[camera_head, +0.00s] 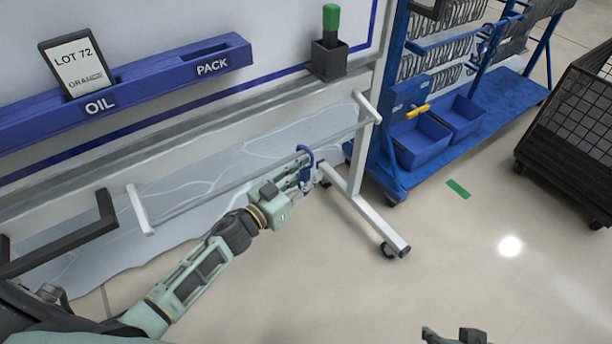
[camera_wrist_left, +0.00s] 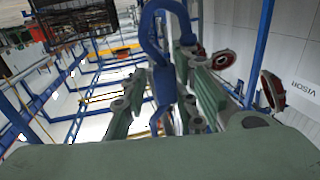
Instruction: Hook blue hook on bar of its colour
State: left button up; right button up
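The blue hook (camera_head: 305,152) is in the jaws of my left gripper (camera_head: 304,180), at the pale rail (camera_head: 228,186) below the shelf in the head view. Its curved top overlaps the rail there; I cannot tell whether it is looped over the rail or in front of it. In the left wrist view the blue hook (camera_wrist_left: 162,85) stands between the green fingers, its curve at the top; the left gripper (camera_wrist_left: 172,88) is shut on it. My right gripper (camera_head: 453,336) shows only its tips at the bottom edge, apart, with nothing seen between them.
A blue wheeled rack (camera_head: 388,165) with blue bins (camera_head: 418,142) and hanging hooks stands at the back right. A black mesh cart (camera_head: 570,120) is at the right edge. A blue shelf (camera_head: 150,88) holds a LOT 72 card (camera_head: 78,68). The middle floor is clear.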

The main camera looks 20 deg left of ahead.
pick_arm(q)
grip_shut()
jog(key=shift+o, duration=2.1)
grip_release()
jog(key=shift+s, duration=0.1)
jog(key=v, duration=1.1)
jog(key=shift+s+a, duration=0.2)
jog(key=shift+s, duration=0.15)
